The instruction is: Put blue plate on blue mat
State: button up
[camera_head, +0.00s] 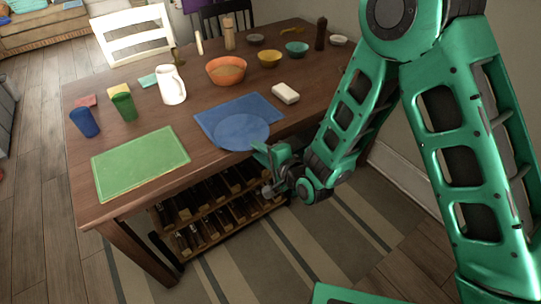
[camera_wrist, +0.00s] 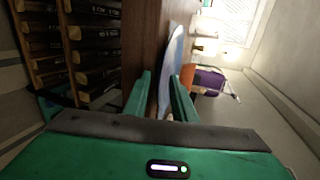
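The blue plate (camera_head: 241,132) lies over the front part of the blue mat (camera_head: 222,108), its near rim reaching past the mat to the table's front edge. My gripper (camera_head: 262,150) is at the near right rim of the plate. In the wrist view the plate (camera_wrist: 173,68) shows edge-on as a pale blue sliver between the two fingers of my gripper (camera_wrist: 160,78). The fingers are apart, with a gap beside the rim; whether one finger touches the plate is unclear. The mat is not discernible in the wrist view.
The wooden table (camera_head: 205,158) has a bottle rack (camera_head: 215,207) beneath it. A white block (camera_head: 286,93) lies right of the mat. A green mat (camera_head: 140,162) lies to the left. An orange bowl (camera_head: 226,70), white pitcher (camera_head: 172,86), and blue cup (camera_head: 84,122) stand farther off.

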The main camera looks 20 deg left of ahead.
jog(key=shift+v, duration=2.8)
